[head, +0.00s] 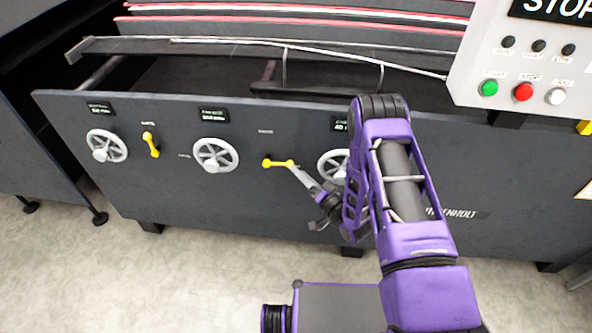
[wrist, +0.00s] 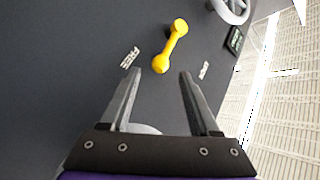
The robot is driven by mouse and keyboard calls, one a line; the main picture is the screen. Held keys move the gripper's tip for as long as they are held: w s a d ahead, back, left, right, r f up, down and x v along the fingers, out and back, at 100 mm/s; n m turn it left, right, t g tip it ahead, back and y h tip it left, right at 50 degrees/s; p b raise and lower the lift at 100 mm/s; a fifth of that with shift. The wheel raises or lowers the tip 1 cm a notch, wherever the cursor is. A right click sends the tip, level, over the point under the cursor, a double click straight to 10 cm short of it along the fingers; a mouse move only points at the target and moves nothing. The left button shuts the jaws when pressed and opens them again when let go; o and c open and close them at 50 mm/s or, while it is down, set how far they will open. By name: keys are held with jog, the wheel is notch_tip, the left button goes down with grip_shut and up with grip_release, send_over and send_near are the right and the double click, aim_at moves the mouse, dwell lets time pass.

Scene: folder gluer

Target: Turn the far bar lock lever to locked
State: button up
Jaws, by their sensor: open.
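A yellow lever (head: 278,163) lies nearly level on the machine's dark front panel, between two handwheels. A second yellow lever (head: 151,144) stands nearly upright farther left. My gripper (head: 296,172) is close to the right-hand lever, at its right. In the wrist view my gripper (wrist: 160,73) is open and empty. One yellow lever (wrist: 170,46) shows there just ahead of the fingertips, with its near end in line with the gap. A white label reading FREE (wrist: 130,57) is left of it, and a smaller label (wrist: 203,70) is to its right. Contact cannot be told.
Grey handwheels (head: 215,154) and (head: 106,146) are on the panel, and a third wheel (head: 333,166) is partly behind my arm. A control box (head: 525,70) with coloured buttons is at upper right. Bars and rails run above the panel. The floor (head: 190,280) in front is clear.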

aim_at(278, 164)
jog(key=shift+x, duration=1.6)
jog(key=shift+c, duration=0.2)
grip_shut()
